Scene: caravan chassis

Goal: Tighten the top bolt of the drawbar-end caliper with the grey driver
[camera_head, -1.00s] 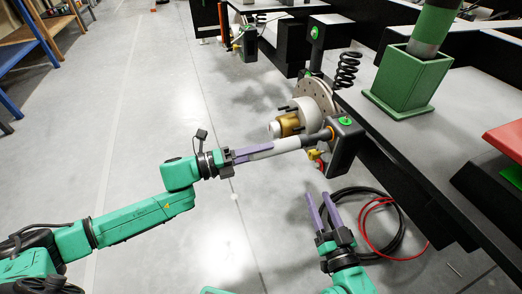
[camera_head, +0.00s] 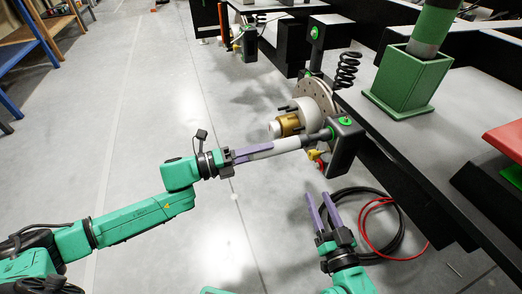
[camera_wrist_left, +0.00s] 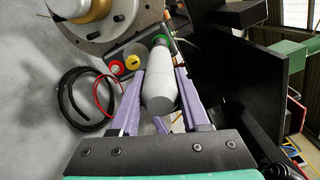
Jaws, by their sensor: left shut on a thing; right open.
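The near caliper (camera_head: 346,150) is a black block beside the brake disc (camera_head: 316,95), with a green spot on its top. My left gripper (camera_head: 251,154) is shut on the grey driver (camera_head: 284,145), which lies nearly level. The driver's dark tip meets the caliper's left face, where a green mark shows at the upper bolt; the bolt head itself is hidden. In the left wrist view the grey driver (camera_wrist_left: 160,92) points at a green ring (camera_wrist_left: 161,40). A yellow fitting (camera_wrist_left: 133,62) and a red one (camera_wrist_left: 116,67) sit beside it. My right gripper (camera_head: 324,208) is open and empty below the caliper.
A black and red cable coil (camera_head: 398,232) lies on the floor right of my right gripper. A green square holder (camera_head: 408,85) stands on the dark chassis. Another caliper (camera_head: 249,45) is further back.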

